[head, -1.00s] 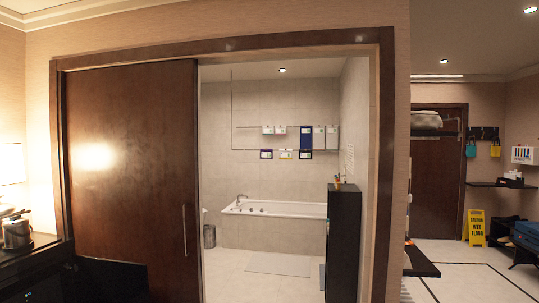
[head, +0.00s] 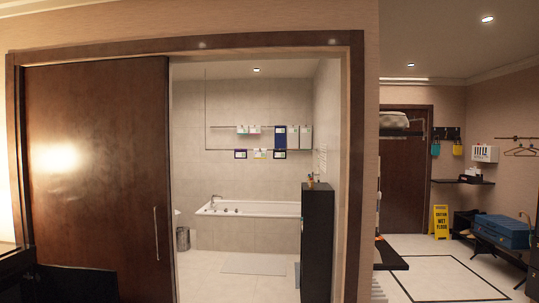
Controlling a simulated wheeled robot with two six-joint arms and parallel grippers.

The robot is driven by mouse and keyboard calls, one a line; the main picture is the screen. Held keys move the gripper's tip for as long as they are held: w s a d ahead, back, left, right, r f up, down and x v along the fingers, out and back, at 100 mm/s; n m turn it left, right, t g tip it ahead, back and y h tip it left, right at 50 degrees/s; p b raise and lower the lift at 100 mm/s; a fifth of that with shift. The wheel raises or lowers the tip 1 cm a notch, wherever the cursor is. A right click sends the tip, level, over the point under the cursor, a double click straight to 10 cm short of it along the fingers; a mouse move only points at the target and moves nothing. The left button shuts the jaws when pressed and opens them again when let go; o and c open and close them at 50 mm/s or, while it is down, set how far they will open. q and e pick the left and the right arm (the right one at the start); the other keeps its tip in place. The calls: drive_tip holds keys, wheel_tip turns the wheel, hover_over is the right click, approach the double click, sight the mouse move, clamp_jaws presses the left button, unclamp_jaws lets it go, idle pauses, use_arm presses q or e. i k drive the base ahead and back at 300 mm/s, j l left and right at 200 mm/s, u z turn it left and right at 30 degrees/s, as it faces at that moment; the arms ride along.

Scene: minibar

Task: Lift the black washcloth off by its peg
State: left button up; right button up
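Through the open doorway, two thin rails (head: 225,150) run along the bathroom wall above a white bathtub (head: 255,208). Small cloth-like pieces hang there. The upper row has small white pieces (head: 247,129), a dark blue piece (head: 280,138) and grey-white pieces (head: 299,137). The lower row has a blue-purple piece (head: 240,154), a yellowish one (head: 260,154) and a dark one (head: 279,154) with a pale label. They are too small to tell which is the black washcloth or to make out its peg. Neither of my grippers is in view.
A dark sliding door (head: 100,170) covers the doorway's left part. A tall black cabinet (head: 317,240) stands at its right side. A pale mat (head: 254,263) lies before the tub. A yellow wet-floor sign (head: 439,221) and a blue case (head: 502,231) are at right. The bathroom floor between is clear.

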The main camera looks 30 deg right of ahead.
sight(280, 153)
drive_tip(key=i+l+z, duration=0.35)
drive_tip(key=i, duration=0.15)
drive_tip(key=i+z, duration=0.3)
drive_tip(key=i, duration=0.25)
drive_tip(key=i+l+z, duration=0.15)
drive_tip(key=i+l, duration=0.15)
drive_tip(key=i, duration=2.75)
drive_tip(key=i+j+z, duration=0.15)
drive_tip(key=i, duration=2.9)
drive_tip(key=i+j+z, duration=0.1)
drive_tip(key=i+z, duration=0.3)
drive_tip(key=i+j+z, duration=0.3)
drive_tip(key=i+z, duration=0.15)
drive_tip(key=i+j+z, duration=0.85)
drive_tip(key=i+j, duration=0.05)
drive_tip(key=j, duration=0.1)
